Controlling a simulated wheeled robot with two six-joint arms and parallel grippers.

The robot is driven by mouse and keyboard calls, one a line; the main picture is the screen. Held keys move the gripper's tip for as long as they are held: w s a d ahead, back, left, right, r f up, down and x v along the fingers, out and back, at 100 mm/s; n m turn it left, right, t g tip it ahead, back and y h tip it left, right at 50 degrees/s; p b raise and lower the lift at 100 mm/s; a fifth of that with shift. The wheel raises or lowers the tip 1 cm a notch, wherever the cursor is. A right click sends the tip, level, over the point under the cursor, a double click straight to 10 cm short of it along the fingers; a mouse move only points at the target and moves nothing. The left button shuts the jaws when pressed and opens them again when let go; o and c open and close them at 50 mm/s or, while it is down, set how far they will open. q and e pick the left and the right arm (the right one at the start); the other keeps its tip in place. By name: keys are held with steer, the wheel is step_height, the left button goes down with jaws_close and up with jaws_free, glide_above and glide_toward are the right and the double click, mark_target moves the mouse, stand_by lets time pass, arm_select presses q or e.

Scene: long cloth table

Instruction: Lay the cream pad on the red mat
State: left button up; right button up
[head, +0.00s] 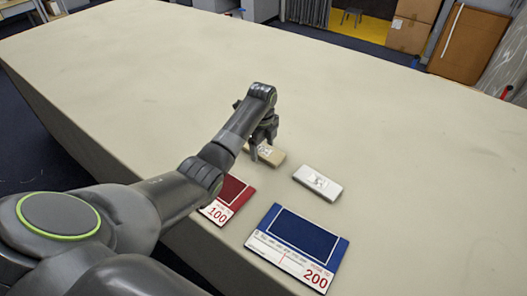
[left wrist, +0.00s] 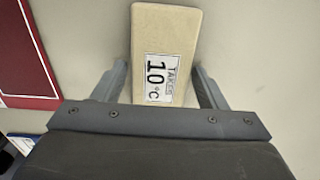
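The cream pad (head: 272,156) is a beige block lying on the table, partly hidden by my left gripper in the head view. In the left wrist view the pad (left wrist: 167,30) sits between the two fingers, its label reading "10 °C". My left gripper (head: 263,150) is low over the pad, with one finger on each side (left wrist: 159,85). The fingers are very close to the pad's sides; I cannot tell whether they press on it. The red mat (head: 232,191), marked 100, lies nearer than the pad, partly covered by my arm. It also shows in the left wrist view (left wrist: 22,50).
A white block (head: 318,182) lies to the right of the pad. A blue mat (head: 303,235) marked 200 lies right of the red mat, near the table's front edge. The cloth table (head: 330,95) is clear beyond the blocks.

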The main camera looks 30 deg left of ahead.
arm_select(q)
steer(key=c, duration=0.7)
steer(key=shift+r, duration=0.15)
